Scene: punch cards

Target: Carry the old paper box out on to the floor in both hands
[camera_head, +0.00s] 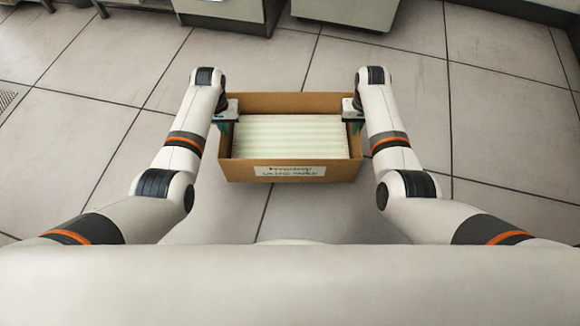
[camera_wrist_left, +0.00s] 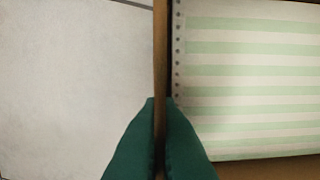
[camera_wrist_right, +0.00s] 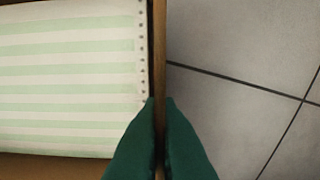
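The old paper box (camera_head: 232,170) is an open brown cardboard box with a white handwritten label on its near side. A stack of green-and-white striped paper (camera_head: 290,138) lies inside it. My left gripper (camera_head: 229,122) is at the box's left wall, and in the left wrist view its green fingers (camera_wrist_left: 159,105) are closed on either side of that wall. My right gripper (camera_head: 352,120) is at the right wall, and in the right wrist view its green fingers (camera_wrist_right: 159,105) pinch that wall. The box looks level; I cannot tell its height above the floor.
Grey tiled floor (camera_head: 480,120) lies around the box and looks clear at both sides. Cabinets (camera_head: 228,12) stand along the far edge, beyond the box. A floor grille (camera_head: 8,98) shows at the far left.

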